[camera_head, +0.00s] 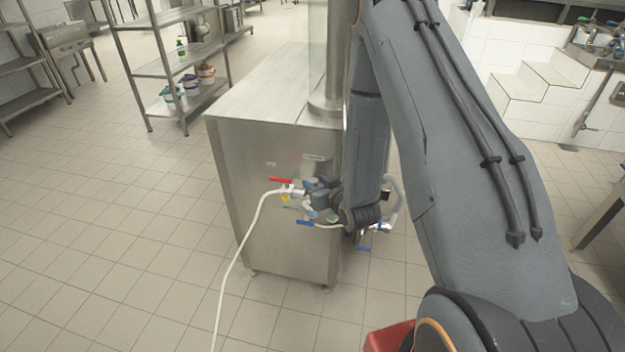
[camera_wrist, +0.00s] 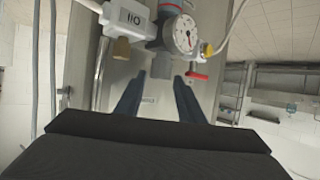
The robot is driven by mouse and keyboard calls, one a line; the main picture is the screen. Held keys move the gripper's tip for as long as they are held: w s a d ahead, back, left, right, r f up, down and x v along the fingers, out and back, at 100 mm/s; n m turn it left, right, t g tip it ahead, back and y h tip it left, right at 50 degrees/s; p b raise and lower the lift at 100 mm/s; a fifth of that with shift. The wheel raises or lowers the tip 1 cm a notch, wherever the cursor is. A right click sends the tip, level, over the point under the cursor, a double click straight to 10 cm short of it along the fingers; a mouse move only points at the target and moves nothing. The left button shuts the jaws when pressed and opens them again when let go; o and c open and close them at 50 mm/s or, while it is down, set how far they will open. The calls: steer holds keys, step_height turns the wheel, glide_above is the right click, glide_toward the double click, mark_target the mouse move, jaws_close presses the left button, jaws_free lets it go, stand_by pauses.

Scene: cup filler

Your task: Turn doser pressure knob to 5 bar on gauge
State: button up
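The round white pressure gauge (camera_wrist: 186,35) shows at the top of the wrist view, on a grey fitting; its scale is too small to read. A beige squarish piece (camera_wrist: 121,49) sits on the left of this assembly. I cannot tell for sure which part is the pressure knob. In the head view, my arm hides the gauge and much of the gripper beside the fittings on the steel cabinet (camera_head: 240,165).
A red valve handle (camera_head: 281,180) sticks out on the cabinet's left front and shows near the right fingertip in the wrist view (camera_wrist: 197,76). A pale hose (camera_head: 232,265) runs down to the floor. Steel shelving (camera_head: 170,62) stands at the back left. The tiled floor (camera_head: 110,240) on the left is clear.

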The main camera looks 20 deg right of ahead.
mark_target(312, 181)
steer(key=shift+x, duration=1.75)
steer(key=c, duration=0.8)
steer(key=shift+a+h, duration=0.1)
steer(key=shift+h, duration=0.2)
steer(key=m+h, duration=0.3)
steer(key=shift+m+h+b, duration=0.3)
steer(key=shift+h, duration=0.1)
steer(key=shift+m+g+h+b, duration=0.55)
steer(key=shift+m+g+h, duration=0.25)
steer(key=shift+m+h, duration=1.4)
